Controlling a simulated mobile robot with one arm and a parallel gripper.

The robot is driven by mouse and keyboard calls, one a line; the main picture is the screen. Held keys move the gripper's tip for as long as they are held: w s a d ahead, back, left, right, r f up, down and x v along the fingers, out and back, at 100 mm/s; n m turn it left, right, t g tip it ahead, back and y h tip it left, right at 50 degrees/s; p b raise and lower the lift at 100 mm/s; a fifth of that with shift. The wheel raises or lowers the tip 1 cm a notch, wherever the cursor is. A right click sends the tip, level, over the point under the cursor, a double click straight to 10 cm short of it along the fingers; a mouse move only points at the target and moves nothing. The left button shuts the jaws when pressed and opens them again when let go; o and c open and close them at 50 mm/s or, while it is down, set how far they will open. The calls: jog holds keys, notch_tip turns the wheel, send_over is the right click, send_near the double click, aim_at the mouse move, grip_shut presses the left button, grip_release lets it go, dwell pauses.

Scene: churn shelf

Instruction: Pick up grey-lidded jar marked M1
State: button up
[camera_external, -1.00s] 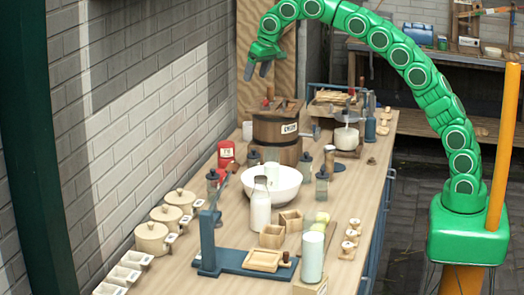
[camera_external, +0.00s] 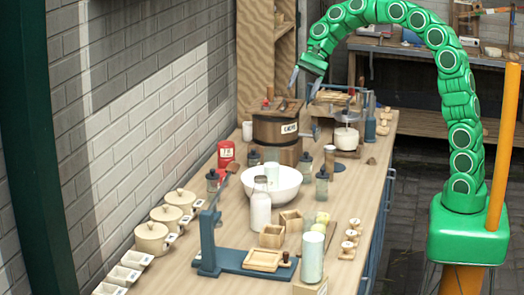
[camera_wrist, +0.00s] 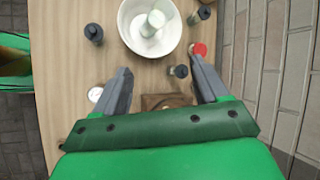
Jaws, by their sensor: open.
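Several small glass jars with dark grey lids stand around the white bowl; no M1 mark is legible, so I cannot tell which is M1. One jar (camera_external: 305,166) is right of the churn, and it also shows in the wrist view (camera_wrist: 94,34). Another jar (camera_external: 253,158) is by the churn's left side; in the wrist view this jar (camera_wrist: 180,72) appears between my fingers, well below them. A third jar (camera_external: 213,182) is nearer the wall, and a fourth (camera_external: 322,187) is right of the bowl. My gripper (camera_external: 304,84) is open and empty, high above the churn; its fingers also show in the wrist view (camera_wrist: 160,68).
The wooden churn (camera_external: 276,131) stands tall below my gripper. The white bowl (camera_external: 286,184), a white bottle (camera_external: 261,210) and a red can (camera_external: 226,153) crowd the bench. A brick wall (camera_external: 130,120) runs along the left. Lidded pots (camera_external: 152,238) line the wall side.

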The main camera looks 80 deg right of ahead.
jog(key=s+a+r+m+t+y, duration=0.2)
jog(key=s+a+r+m+y, duration=0.25)
jog(key=s+a+m, duration=0.45)
jog(key=y, duration=0.2)
send_near(322, 186)
jog(key=shift+n+h, duration=0.25)
jog(key=shift+n, duration=0.15)
jog(key=x, duration=0.5)
jog(key=shift+w+d+f, duration=0.1)
jog(key=shift+w+f, duration=0.35)
jog(key=shift+f, duration=0.05)
jog(key=shift+w+a+f, duration=0.1)
jog(key=shift+a+f, duration=0.1)
jog(key=shift+f, duration=0.1)
jog(key=shift+x, duration=1.25)
jog(key=c, duration=1.1)
jog(key=shift+c, duration=0.2)
